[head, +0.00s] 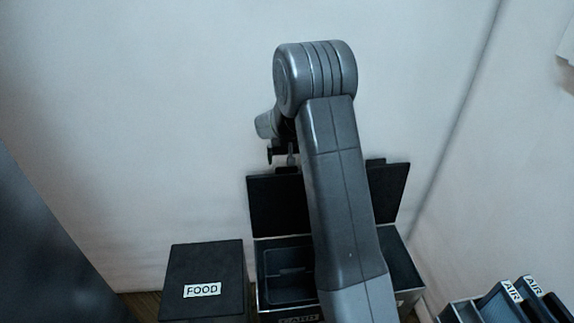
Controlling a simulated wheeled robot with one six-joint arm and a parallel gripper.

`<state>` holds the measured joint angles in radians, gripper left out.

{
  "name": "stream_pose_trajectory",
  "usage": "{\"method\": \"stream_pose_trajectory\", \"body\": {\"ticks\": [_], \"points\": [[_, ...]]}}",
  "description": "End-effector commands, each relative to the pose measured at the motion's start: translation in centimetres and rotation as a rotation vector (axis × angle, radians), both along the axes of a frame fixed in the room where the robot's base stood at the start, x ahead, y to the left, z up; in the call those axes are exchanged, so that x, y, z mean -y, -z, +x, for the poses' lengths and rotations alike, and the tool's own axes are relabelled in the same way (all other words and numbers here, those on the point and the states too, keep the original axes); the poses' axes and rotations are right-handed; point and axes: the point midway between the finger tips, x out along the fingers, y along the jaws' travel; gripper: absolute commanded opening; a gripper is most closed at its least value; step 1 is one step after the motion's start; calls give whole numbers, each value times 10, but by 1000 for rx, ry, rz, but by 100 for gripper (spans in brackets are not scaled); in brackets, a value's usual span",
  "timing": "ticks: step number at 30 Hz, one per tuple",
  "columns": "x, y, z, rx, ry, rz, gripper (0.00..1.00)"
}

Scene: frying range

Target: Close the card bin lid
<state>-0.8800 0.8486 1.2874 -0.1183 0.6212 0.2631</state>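The card bin (262,300) stands in the lower middle of the head view, its label cut by the bottom edge. Its dark lid (278,208) is open, standing upright at the back near the wall. I see into the bin, which has a grey inside; my arm covers its right side. My gripper (281,156) is above the lid's top edge, mostly behind my arm. Its fingers are too small and hidden to tell open from shut, and I cannot tell whether it touches the lid.
A bin labelled FOOD (205,270) stands to the left with its lid shut. Another bin (402,268) stands to the right, its lid (388,190) raised, partly behind my arm. Grey trays labelled AIR (500,301) are at the lower right. A pale wall (150,120) is close behind the bins.

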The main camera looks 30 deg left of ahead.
Motion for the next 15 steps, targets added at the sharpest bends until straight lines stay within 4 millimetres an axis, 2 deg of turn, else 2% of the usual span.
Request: {"method": "stream_pose_trajectory", "body": {"ticks": [6, 15], "points": [[-8, 32, 10, -2, 0, -3, 95], [-13, 50, 16, -1, 0, -1, 95]]}}
